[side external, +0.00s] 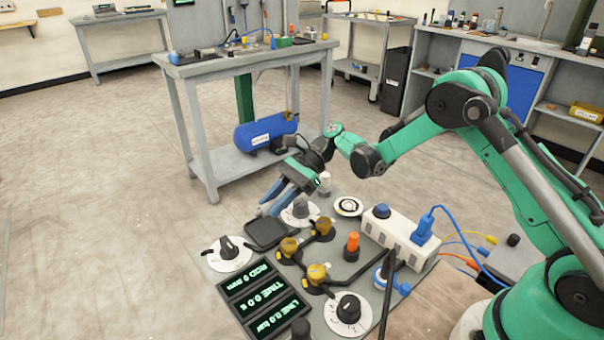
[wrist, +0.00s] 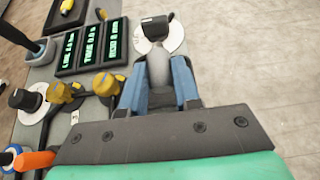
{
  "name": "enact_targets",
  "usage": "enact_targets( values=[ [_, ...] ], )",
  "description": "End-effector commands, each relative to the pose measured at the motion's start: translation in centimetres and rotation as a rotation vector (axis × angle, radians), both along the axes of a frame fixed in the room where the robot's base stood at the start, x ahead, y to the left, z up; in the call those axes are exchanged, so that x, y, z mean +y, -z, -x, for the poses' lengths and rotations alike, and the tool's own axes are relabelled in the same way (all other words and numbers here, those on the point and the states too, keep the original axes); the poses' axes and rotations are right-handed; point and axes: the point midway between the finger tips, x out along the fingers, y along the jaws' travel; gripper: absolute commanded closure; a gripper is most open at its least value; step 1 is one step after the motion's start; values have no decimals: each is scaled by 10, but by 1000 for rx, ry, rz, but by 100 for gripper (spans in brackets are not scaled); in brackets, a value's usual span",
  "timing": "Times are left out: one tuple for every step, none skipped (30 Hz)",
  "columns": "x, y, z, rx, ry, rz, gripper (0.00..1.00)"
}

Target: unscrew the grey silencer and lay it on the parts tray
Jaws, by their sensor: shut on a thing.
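My gripper (side external: 268,202) points down and to the left, its blue fingers close to the dark parts tray (side external: 268,235). In the wrist view my gripper (wrist: 160,64) is shut on the grey silencer (wrist: 158,72), a tapered grey body between the two fingers. The silencer is hard to make out between the fingers in the side view. The tray looks empty in the side view. Whether the silencer touches anything below it cannot be told.
A black-knobbed dial (side external: 228,248) and the displays (side external: 264,300) lie near the tray. Brass-coloured fittings (side external: 289,247), an orange-topped part (side external: 352,243) and a white block with a blue plug (side external: 400,235) crowd the right. Open floor lies left of the panel.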

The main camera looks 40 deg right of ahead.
Motion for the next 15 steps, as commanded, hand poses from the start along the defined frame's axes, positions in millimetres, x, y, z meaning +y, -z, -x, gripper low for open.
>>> enact_targets(
  values=[
    [0,0,0,0,0,0,100],
    [0,0,0,0,0,0,100],
    [0,0,0,0,0,0,100],
    [0,0,0,0,0,0,100],
    [0,0,0,-1,0,0,100],
    [0,0,0,-1,0,0,100],
    [0,0,0,-1,0,0,100],
    [0,1,0,-1,0,1,100],
    [0,1,0,-1,0,1,100],
    [0,2,0,-1,0,1,100],
    [0,3,0,-1,0,1,100],
    [0,4,0,-1,0,1,100],
    [0,5,0,-1,0,1,100],
    [0,5,0,-1,0,1,100],
    [0,7,0,-1,0,1,100]
  ],
)
